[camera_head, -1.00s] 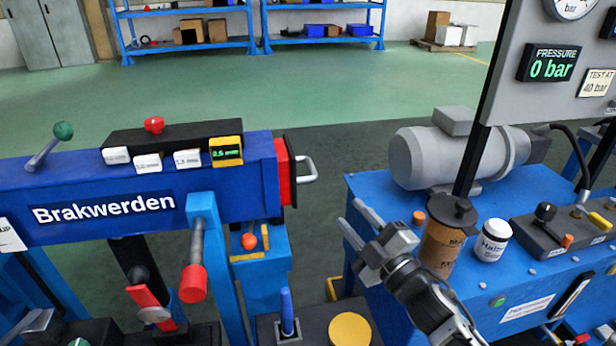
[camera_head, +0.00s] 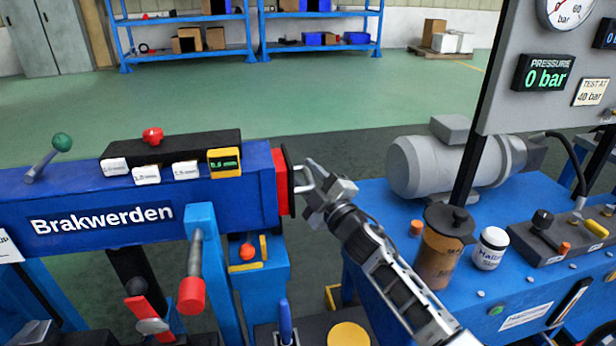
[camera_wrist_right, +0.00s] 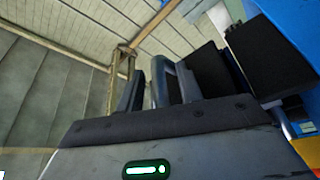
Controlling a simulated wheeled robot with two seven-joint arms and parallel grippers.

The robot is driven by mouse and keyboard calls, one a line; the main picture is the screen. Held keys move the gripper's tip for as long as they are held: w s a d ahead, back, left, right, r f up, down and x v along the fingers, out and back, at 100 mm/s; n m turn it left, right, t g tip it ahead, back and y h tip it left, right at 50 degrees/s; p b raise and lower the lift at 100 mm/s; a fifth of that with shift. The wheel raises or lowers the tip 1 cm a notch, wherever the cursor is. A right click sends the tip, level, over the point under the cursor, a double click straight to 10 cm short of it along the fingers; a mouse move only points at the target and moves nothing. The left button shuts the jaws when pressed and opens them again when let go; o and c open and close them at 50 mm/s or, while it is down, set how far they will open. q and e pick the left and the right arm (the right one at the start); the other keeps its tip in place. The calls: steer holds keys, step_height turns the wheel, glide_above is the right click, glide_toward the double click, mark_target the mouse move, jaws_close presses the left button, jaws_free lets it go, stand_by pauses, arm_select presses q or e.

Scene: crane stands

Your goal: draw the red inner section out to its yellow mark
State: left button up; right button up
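The red inner section (camera_head: 281,182) shows as a short red end with a dark end plate at the right end of the blue "Brakwerden" beam (camera_head: 60,200). A metal loop handle (camera_head: 297,170) sits on that plate. No yellow mark shows on the short red part in view. My right gripper (camera_head: 306,176) is at the handle, its fingers apart; whether they touch it is unclear. In the right wrist view the fingers (camera_wrist_right: 150,85) stand apart near dark plates. My left gripper is not in view.
Right of the beam, a blue bench (camera_head: 400,195) carries a grey motor (camera_head: 425,165), a brown canister (camera_head: 440,255) and a white jar (camera_head: 490,248). A red-gripped lever (camera_head: 192,292) hangs before the beam. Green floor lies open behind.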

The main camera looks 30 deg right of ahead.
steer(key=shift+w, duration=0.1)
jaws_close()
steer(key=s+d, duration=0.1)
steer(key=d, duration=0.6)
steer(key=shift+s+p, duration=0.3)
steer(key=shift+s, duration=0.1)
steer(key=shift+r, duration=0.1)
jaws_free()
steer(key=shift+a, duration=0.1)
steer(key=v, duration=0.7)
steer(key=shift+s, duration=0.2)
